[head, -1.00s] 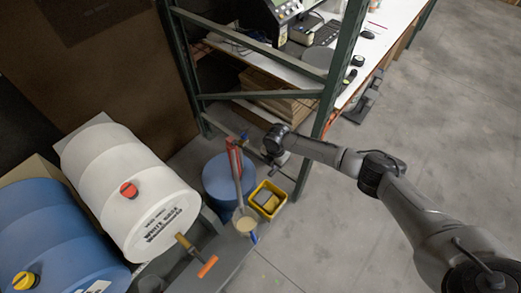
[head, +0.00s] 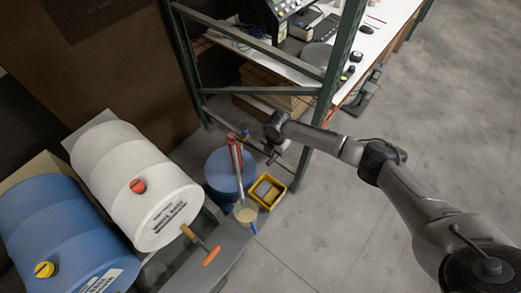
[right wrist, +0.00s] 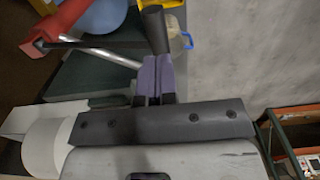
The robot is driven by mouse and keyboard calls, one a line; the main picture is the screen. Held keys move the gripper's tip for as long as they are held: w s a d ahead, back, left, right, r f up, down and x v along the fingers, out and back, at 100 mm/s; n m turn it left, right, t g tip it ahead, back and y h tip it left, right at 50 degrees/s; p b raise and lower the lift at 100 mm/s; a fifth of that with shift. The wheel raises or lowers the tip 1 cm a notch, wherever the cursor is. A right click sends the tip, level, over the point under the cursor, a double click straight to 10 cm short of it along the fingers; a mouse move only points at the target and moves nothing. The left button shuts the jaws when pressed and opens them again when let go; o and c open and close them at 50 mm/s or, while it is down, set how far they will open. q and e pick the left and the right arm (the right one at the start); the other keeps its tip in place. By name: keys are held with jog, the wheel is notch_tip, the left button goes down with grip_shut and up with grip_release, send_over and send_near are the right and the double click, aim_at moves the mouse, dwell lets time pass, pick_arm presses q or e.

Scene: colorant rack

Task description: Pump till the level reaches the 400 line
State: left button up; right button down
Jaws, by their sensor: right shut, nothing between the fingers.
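A red hand pump (head: 236,153) stands on a blue drum (head: 222,178), with a pale spout pipe slanting down from it. The red pump body (right wrist: 55,22) and the pipe also show in the right wrist view. A clear jug (head: 244,213) with a blue handle stands below the spout and holds beige liquid; its scale lines are too small to read. My right gripper (head: 270,157) is just right of the pump. In the right wrist view its fingers (right wrist: 158,80) are shut and empty. A dark cylindrical grip (right wrist: 155,30) shows just beyond the fingertips; I cannot tell whether they touch it.
A yellow tray (head: 281,190) stands right of the blue drum. A white barrel (head: 125,175) and a large blue barrel (head: 55,235) lie on the left. A green rack post (head: 330,90) rises behind my right arm. The floor at right is clear.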

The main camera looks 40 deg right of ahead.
jog(key=shift+f+b, duration=0.95)
jog(key=shift+f, duration=0.4)
jog(key=shift+f+b, duration=0.8)
jog(key=shift+f, duration=0.3)
jog(key=shift+f+b, duration=0.6)
jog(key=shift+f, duration=0.2)
jog(key=shift+f+b, duration=3.2)
jog(key=shift+f, duration=1.15)
notch_tip(320, 180, up, 14)
jog(key=p, duration=1.2)
jog(key=shift+w, duration=0.1)
jog(key=shift+r+p, duration=0.5)
jog(key=shift+p, duration=0.2)
